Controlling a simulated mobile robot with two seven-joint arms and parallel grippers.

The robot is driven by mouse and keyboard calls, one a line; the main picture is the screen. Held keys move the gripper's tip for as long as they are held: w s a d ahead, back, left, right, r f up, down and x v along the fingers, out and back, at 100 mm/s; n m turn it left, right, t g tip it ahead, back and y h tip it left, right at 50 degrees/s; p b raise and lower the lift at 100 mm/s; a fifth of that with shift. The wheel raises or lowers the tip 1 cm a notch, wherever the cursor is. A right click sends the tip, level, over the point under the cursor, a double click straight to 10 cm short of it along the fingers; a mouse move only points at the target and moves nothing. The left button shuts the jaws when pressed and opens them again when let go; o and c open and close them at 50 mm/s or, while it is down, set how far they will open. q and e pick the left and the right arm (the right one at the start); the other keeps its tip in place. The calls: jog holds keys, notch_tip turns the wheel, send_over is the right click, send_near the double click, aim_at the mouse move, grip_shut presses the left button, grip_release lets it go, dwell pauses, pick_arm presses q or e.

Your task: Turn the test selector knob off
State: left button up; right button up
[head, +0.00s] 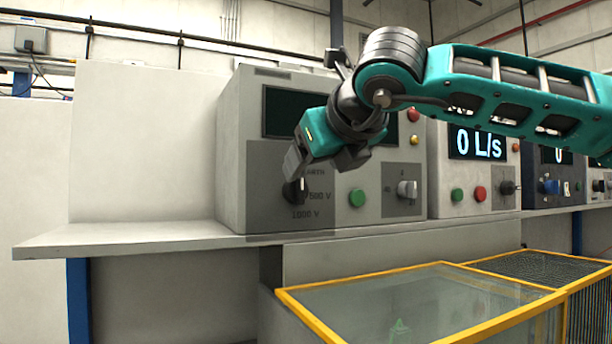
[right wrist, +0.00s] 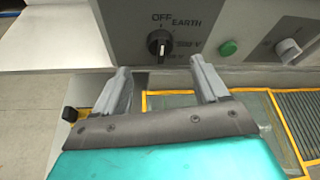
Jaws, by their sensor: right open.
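The test selector knob (head: 290,193) is black and sits on the dark grey panel of the left cabinet, partly behind my right gripper in the head view. In the right wrist view the knob (right wrist: 158,43) shows a white mark on its lower part, with the labels OFF above and EARTH to the upper right. Voltage labels are at its right. My right gripper (head: 318,170) is open and empty in front of the panel. In the right wrist view its fingers (right wrist: 161,70) are spread either side of the knob's line, short of it. My left gripper is not in view.
A green button (head: 357,198) and a grey rotary switch (head: 407,189) are right of the knob. A shelf ledge (head: 130,240) runs below the cabinets. A yellow-framed glass enclosure (head: 400,295) stands below at the front. A display reading 0 L/s (head: 478,144) is farther right.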

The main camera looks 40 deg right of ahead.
jog(key=shift+v, duration=2.15)
